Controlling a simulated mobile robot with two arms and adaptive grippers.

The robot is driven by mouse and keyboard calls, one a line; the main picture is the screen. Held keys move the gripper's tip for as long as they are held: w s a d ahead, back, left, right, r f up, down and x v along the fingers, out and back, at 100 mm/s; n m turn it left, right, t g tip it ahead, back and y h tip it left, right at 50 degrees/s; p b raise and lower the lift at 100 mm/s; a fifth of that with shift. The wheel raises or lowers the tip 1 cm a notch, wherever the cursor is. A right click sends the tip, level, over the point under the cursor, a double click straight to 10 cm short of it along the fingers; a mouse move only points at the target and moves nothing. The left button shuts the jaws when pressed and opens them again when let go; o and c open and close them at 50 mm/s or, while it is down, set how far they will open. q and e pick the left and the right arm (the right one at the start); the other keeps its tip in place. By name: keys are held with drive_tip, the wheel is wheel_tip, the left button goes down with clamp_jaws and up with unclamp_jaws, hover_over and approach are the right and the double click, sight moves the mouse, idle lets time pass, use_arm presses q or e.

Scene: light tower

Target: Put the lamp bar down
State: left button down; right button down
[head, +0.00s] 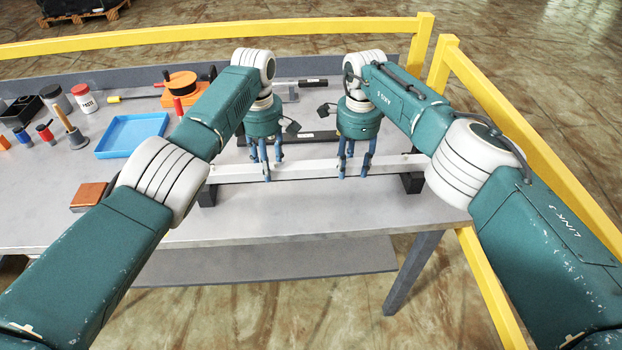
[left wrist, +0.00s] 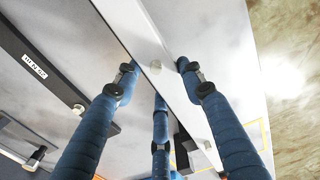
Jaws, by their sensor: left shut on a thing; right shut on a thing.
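The lamp bar, a long pale bar (head: 312,168), lies level across the front of the workbench. My left gripper (head: 266,170) is shut on it left of its middle, pointing down. My right gripper (head: 355,168) is shut on it right of its middle. The bar's ends are at two black support blocks, left (head: 207,196) and right (head: 411,182); I cannot tell whether it rests on them. In the left wrist view the bar (left wrist: 170,75) runs diagonally between the blue fingers of my left gripper (left wrist: 155,72).
Behind the bar lies a dark bar (head: 318,136). A blue tray (head: 132,134), a brown-topped block (head: 88,196), a paste can (head: 84,98) and several tools stand at the left. Yellow rails (head: 490,100) border the back and right of the bench (head: 300,212).

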use_arm(q)
drive_tip(key=shift+f, duration=0.4)
use_arm(e)
drive_tip(key=shift+f, duration=0.4)
use_arm(q)
drive_tip(key=c, duration=1.1)
unclamp_jaws()
drive_tip(key=shift+r, duration=0.15)
use_arm(e)
drive_tip(key=c, duration=1.1)
unclamp_jaws()
drive_tip(key=shift+r, duration=0.15)
use_arm(q)
drive_tip(key=shift+s, duration=0.1)
drive_tip(key=shift+r, duration=0.1)
use_arm(e)
drive_tip(key=shift+r, duration=0.2)
use_arm(q)
wheel_tip(320, 180, up, 12)
drive_tip(key=shift+f, duration=0.1)
use_arm(e)
wheel_tip(320, 180, up, 12)
drive_tip(key=shift+f, duration=0.2)
